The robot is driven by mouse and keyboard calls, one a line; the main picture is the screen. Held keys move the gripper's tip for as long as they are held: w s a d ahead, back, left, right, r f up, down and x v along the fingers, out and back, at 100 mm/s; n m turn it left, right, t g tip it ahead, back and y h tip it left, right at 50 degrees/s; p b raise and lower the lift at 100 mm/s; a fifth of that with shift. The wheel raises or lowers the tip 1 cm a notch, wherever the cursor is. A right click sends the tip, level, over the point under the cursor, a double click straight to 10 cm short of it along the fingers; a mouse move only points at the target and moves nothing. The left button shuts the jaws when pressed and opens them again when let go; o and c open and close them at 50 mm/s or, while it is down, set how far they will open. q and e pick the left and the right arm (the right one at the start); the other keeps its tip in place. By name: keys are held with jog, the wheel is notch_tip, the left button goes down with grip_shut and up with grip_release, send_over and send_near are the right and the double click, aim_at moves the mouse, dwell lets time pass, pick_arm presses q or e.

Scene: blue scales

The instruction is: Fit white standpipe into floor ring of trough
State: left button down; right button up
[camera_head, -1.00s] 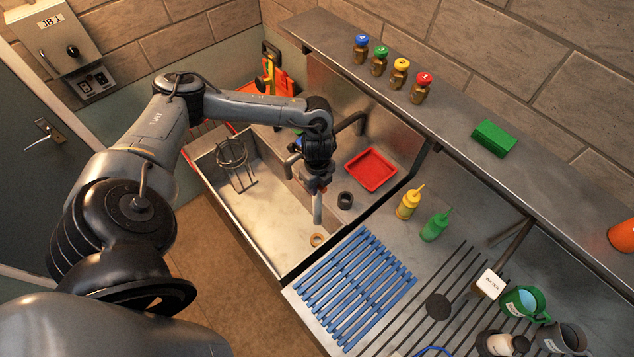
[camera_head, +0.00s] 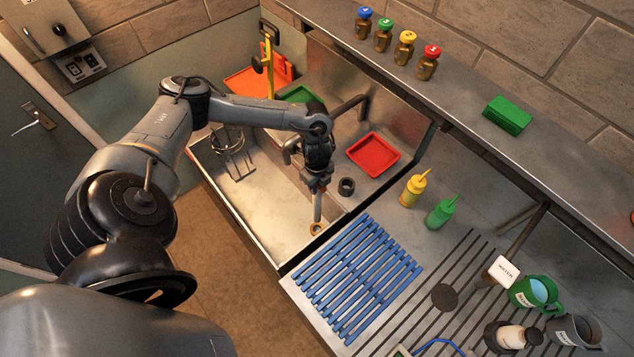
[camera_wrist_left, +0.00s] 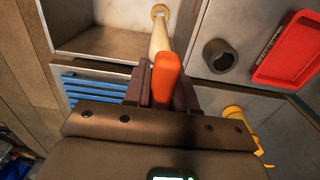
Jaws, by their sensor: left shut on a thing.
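The white standpipe (camera_head: 318,207) hangs roughly upright from my left gripper (camera_head: 319,184), over the floor of the trough (camera_head: 268,205). In the left wrist view the gripper (camera_wrist_left: 162,92) is shut on the pipe's orange top part (camera_wrist_left: 166,75), and the white tube (camera_wrist_left: 160,35) runs away from it. The tan floor ring (camera_head: 316,230) lies near the trough's front right corner. The pipe's lower end meets the ring in the picture; the ring (camera_wrist_left: 160,10) also shows behind that end in the left wrist view. I cannot tell whether the end is inside it. My right gripper is out of view.
A dark ring (camera_head: 346,186) and a red tray (camera_head: 373,154) are on the ledge right of the trough. A wire basket (camera_head: 233,155) stands at the trough's far left. A blue slatted rack (camera_head: 355,280) lies on the near counter. Yellow (camera_head: 413,188) and green (camera_head: 441,212) bottles stand nearby.

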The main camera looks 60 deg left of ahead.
aim_at(317, 197)
pick_arm(q)
jog(key=shift+f+b, duration=2.2)
jog(key=shift+f, duration=1.8)
jog(key=shift+f, duration=0.25)
jog(key=shift+f, duration=0.55)
jog(key=shift+f+b, duration=0.35)
jog(key=shift+b, duration=0.05)
jog(key=shift+f+b, duration=0.5)
jog(key=shift+f, duration=0.3)
jog(key=shift+f+b, duration=0.35)
jog(key=shift+f, duration=0.2)
jog(key=c, duration=0.8)
grip_release()
jog(key=shift+c, duration=0.2)
